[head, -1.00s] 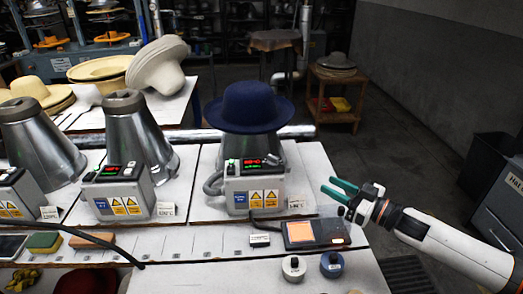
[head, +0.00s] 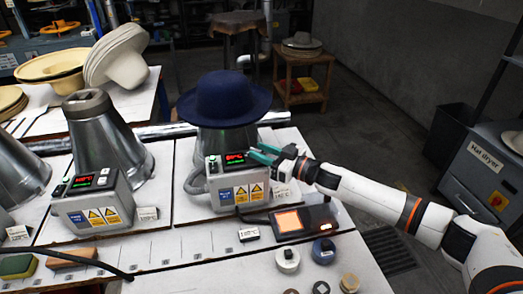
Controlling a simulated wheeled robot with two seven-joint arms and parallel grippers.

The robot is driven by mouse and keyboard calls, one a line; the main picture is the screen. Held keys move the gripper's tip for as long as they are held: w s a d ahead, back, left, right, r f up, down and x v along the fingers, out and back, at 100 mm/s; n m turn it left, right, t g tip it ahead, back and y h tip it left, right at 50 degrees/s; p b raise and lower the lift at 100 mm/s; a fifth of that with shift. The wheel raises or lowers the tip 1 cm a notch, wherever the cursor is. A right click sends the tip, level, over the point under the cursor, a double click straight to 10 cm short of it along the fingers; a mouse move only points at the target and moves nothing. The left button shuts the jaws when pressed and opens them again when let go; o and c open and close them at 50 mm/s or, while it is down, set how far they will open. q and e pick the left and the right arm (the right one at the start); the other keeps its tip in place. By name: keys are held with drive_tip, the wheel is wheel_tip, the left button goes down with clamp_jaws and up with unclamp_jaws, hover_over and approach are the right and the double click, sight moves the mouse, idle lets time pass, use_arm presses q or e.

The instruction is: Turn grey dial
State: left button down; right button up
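A grey control box (head: 222,181) stands in front of the press with the blue hat (head: 224,97). Its top panel has a lit red display (head: 235,158). The green fingers of my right gripper (head: 264,154) are at the right end of this panel, beside the display. They cover that part of the panel, so I cannot make out the grey dial or whether the fingers touch it. The gap between the fingers is too small to judge. My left gripper is out of view.
Another control box (head: 92,204) and metal cone (head: 104,140) stand to the left. A tablet-like device with an orange screen (head: 288,221) lies in front of my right gripper. A hat dryer (head: 482,172) is at the right.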

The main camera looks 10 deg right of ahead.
drive_tip(key=shift+w+a, duration=0.2)
drive_tip(key=shift+w, duration=0.05)
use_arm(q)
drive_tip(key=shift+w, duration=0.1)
use_arm(e)
clamp_jaws()
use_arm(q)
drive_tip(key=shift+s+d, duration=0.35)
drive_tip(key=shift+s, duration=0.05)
